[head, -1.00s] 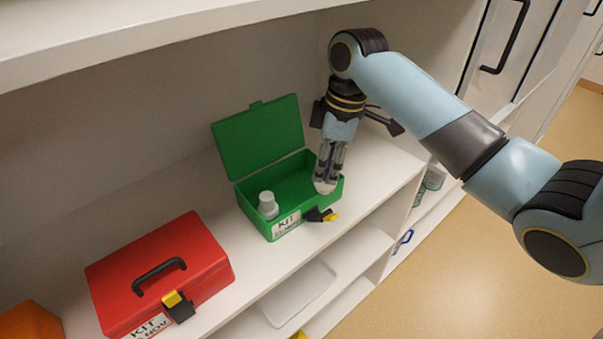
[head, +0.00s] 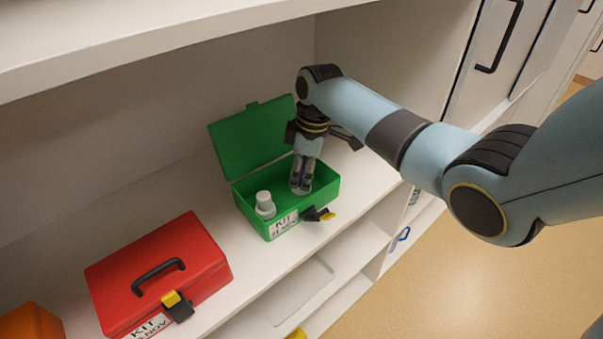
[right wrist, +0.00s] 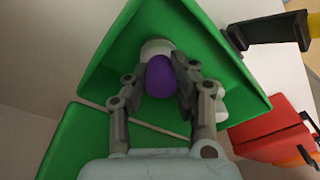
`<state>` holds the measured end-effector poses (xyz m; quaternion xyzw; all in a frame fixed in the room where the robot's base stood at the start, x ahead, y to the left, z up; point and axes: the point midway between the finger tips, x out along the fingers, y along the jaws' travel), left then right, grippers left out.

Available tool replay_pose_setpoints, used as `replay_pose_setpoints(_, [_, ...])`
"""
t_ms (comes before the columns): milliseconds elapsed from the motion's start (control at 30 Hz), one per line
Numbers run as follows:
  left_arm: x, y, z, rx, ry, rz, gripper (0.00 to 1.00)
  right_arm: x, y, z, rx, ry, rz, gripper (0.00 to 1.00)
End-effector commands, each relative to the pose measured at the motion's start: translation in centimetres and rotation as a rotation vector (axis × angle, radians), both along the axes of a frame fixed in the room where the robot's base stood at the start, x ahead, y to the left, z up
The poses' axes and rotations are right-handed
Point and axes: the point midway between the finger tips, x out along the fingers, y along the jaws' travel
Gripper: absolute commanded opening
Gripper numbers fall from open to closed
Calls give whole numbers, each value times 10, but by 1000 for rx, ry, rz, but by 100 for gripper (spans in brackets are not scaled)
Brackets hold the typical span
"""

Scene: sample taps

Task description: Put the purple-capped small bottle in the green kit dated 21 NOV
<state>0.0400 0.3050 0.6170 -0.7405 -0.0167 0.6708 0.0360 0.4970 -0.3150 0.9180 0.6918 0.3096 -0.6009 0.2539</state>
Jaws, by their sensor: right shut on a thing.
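The green kit (head: 328,185) stands on the shelf with its lid (head: 255,140) raised and a label on its front; the label's date is too small to read surely. My right gripper (head: 300,188) points down into the kit's right part. In the right wrist view the gripper (right wrist: 166,85) is shut on the purple-capped small bottle (right wrist: 160,76), whose white body (right wrist: 155,48) shows beyond the cap. Whether the bottle touches the kit floor I cannot tell. A white-capped bottle (head: 264,205) stands in the kit's left part. My left gripper is not in view.
A closed red kit (head: 205,255) with a black handle stands to the left on the shelf, and an orange box (head: 30,322) is at the far left. The kit's black and yellow latch (head: 318,214) hangs open at its front. The shelf overhead is close.

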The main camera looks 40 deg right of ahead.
Motion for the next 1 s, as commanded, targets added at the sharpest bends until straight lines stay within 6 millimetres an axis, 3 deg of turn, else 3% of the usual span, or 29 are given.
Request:
replay_pose_setpoints(200, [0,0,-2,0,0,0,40,0,0,-3,0,1,0,0])
replay_pose_setpoints(233, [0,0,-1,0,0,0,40,0,0,-2,-1,1,0,27])
replay_pose_setpoints(400, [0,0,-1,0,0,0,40,0,0,-2,0,1,0,46])
replay_pose_setpoints(733, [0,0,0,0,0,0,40,0,-1,5,-1,-1,0,46])
replay_pose_setpoints(1000, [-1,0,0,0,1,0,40,-4,-7,50,-1,-2,1,46])
